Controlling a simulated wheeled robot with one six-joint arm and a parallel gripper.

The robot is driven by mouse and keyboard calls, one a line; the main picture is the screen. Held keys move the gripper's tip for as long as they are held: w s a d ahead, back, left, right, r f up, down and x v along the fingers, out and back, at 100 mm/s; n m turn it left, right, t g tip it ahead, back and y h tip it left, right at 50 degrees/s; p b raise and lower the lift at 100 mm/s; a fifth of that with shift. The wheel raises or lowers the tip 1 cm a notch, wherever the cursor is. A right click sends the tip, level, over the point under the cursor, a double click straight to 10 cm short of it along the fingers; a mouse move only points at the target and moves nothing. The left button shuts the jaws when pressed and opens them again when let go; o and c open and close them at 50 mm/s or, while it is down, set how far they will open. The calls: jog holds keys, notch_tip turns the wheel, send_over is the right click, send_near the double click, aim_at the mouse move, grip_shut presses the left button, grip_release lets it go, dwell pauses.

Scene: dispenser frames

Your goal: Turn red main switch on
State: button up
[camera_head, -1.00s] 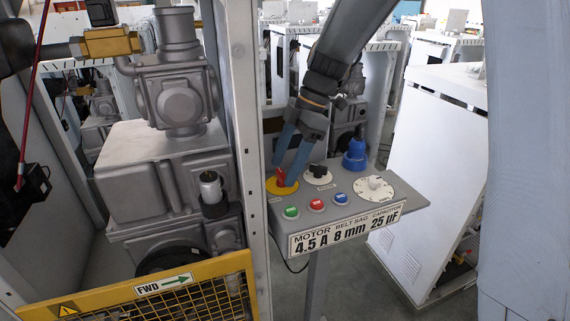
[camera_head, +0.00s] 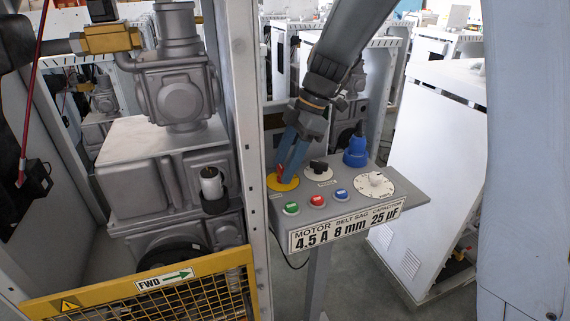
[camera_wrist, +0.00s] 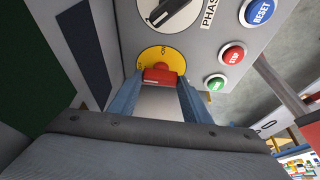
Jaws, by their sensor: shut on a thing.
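The red main switch (camera_wrist: 160,74) sits on a round yellow plate (camera_wrist: 163,55) at the left end of the grey control panel (camera_head: 330,205). In the head view the switch (camera_head: 279,174) and yellow plate (camera_head: 283,184) are partly hidden by my fingers. My gripper (camera_head: 287,172) reaches down from above, its two blue fingers closed on the switch. In the wrist view my gripper (camera_wrist: 160,88) has one finger on each side of the red handle. Part of the yellow plate's lettering is covered.
Beside the switch is a black phase knob (camera_head: 318,166). Green (camera_head: 291,208), red (camera_head: 317,200) and blue (camera_head: 341,195) buttons line the front. A white dial (camera_head: 374,184) and a blue plug (camera_head: 355,152) are to the right. A metal post (camera_head: 240,130) stands close on the left.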

jog(key=m+t+b, duration=0.1)
jog(key=m, duration=0.2)
jog(key=m+t+b, duration=0.1)
jog(key=m, duration=0.2)
jog(key=shift+s+b, duration=0.2)
jog(key=shift+b, duration=0.1)
jog(key=m+t, duration=0.1)
jog(key=m, duration=0.1)
jog(key=m+p, duration=0.1)
jog(key=m, duration=0.2)
jog(key=shift+s+a+r+t+h, duration=0.1)
jog(key=shift+s+t+h, duration=0.1)
jog(key=shift+t+h, duration=0.2)
jog(key=m+t+h+p, duration=0.1)
jog(key=m+p, duration=0.2)
jog(key=p, duration=0.1)
jog(key=shift+s+m, duration=0.1)
jog(key=shift+m, duration=0.2)
jog(key=m+p, duration=0.1)
jog(key=p, duration=0.3)
jog(key=shift+a+r+h, duration=0.1)
jog(key=shift+h, duration=0.2)
jog(key=m+p, duration=0.1)
jog(key=p, duration=0.2)
jog(key=shift+f+m+t+h+p, duration=0.25)
jog(key=shift+m+p, duration=0.35)
jog(key=shift+p, duration=1)
jog(key=shift+r, duration=0.1)
jog(key=o, duration=1)
